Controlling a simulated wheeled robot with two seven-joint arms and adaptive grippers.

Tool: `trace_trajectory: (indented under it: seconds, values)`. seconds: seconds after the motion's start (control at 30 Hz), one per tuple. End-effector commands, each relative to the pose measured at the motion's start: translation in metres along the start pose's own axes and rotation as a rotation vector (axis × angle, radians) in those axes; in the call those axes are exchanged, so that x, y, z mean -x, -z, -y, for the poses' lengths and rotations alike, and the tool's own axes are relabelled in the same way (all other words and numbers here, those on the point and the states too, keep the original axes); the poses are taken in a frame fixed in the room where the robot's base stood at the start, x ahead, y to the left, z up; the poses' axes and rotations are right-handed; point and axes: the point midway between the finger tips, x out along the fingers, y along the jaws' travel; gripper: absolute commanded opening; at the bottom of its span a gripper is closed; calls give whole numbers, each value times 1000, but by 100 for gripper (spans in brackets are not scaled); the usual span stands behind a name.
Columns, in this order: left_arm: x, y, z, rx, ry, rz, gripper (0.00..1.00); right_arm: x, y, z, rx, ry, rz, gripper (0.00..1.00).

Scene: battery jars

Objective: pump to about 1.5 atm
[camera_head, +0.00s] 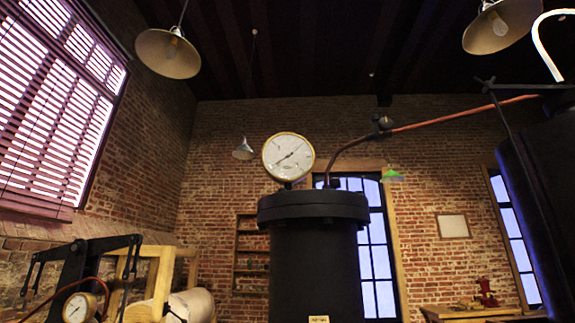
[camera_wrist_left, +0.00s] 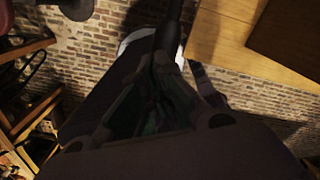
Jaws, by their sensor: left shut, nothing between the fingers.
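A round white gauge with a brass rim (camera_head: 288,157) stands on top of a black lidded cylinder (camera_head: 315,265) in the head view. Its thin needle lies on a slant, but its numbers are too small to read. A second, smaller brass-rimmed gauge (camera_head: 78,308) is at the lower left, beside a black lever frame (camera_head: 80,262). My left gripper (camera_wrist_left: 165,62) shows in the left wrist view, dark and shut with nothing held. A dark rod (camera_wrist_left: 175,20) shows just beyond its fingertips; I cannot tell whether they touch. My right gripper is in neither view.
A copper pipe (camera_head: 450,113) runs from the cylinder's top to a large dark vessel (camera_head: 540,190) at the right. A wooden frame (camera_head: 160,275) stands beside the lever frame. A wooden table (camera_head: 480,313) is at the lower right. Lamps hang overhead.

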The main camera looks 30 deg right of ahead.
Motion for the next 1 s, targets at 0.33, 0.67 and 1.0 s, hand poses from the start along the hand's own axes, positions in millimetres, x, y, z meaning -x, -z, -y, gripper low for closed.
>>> trace_trajectory:
  seconds: [0.33,0.67,1.0]
  values:
    - [-22,0,0,0,0,0,0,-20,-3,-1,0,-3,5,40]
    - [-37,0,0,0,0,0,0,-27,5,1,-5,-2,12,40]
    - [-52,0,0,0,-1,0,0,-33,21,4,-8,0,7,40]
